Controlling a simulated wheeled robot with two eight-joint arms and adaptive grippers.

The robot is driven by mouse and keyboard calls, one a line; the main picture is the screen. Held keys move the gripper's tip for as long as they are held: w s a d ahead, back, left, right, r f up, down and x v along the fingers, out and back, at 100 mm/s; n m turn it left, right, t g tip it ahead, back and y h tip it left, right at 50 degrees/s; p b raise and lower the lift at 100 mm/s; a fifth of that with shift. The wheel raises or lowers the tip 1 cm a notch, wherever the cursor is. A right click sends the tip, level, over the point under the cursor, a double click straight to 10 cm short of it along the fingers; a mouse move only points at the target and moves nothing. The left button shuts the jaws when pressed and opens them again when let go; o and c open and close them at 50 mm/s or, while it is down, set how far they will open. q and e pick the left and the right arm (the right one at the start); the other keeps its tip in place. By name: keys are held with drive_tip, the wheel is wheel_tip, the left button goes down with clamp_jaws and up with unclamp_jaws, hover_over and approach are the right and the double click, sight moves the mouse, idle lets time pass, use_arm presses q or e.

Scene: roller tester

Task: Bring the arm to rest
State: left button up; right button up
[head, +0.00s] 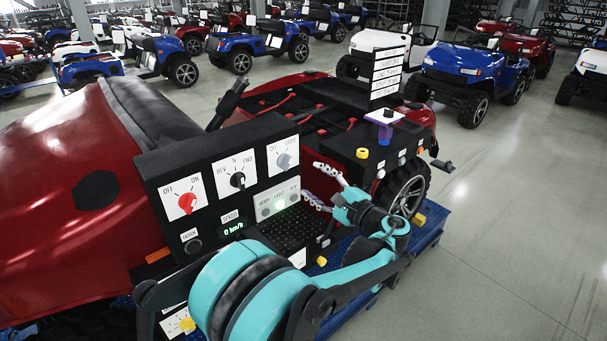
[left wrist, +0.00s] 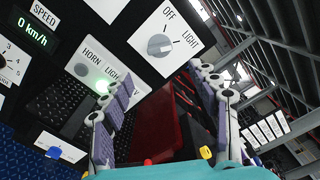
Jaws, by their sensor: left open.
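My left arm is teal and reaches in from the bottom of the head view. My left gripper (head: 311,180) is open and empty, its two jointed fingers spread in front of the black control panel (head: 160,160). In the left wrist view the fingers (left wrist: 160,75) stand apart with nothing between them. The grey light knob (head: 284,161) is close beyond them and also shows in the left wrist view (left wrist: 160,46). I see no contact with it. A green lamp (head: 280,205) is lit below the knob. My right gripper is not in view.
The panel also has a red off/on knob (head: 187,202), a black direction knob (head: 238,180) and a speed display (head: 233,229) reading 0 km/h. The red vehicle (head: 60,190) stands at left. A blue platform (head: 432,228) lies beyond my arm. Open floor (head: 510,210) is at right.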

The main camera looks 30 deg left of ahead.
use_arm(q)
drive_tip(key=shift+v, duration=0.8)
drive_tip(key=s+a+f+n+h+b, duration=0.2)
drive_tip(key=s+f+h+b, duration=0.4)
drive_tip(key=f, duration=0.5)
drive_tip(key=s+d+f+n+h+b, duration=0.4)
drive_tip(key=s+d+f+h+b, duration=0.1)
drive_tip(key=s+f, duration=0.4)
drive_tip(key=s+d+f+n+h+b, duration=0.4)
drive_tip(key=s+f, duration=0.5)
drive_tip(key=f, duration=0.3)
drive_tip(key=d+h+b, duration=0.1)
drive_tip(key=d+b, duration=0.1)
drive_tip(key=d, duration=0.1)
drive_tip(key=shift+s+d+f+n+h, duration=0.15)
drive_tip(key=shift+s+f+n+h, duration=0.15)
drive_tip(key=shift+s+f, duration=0.1)
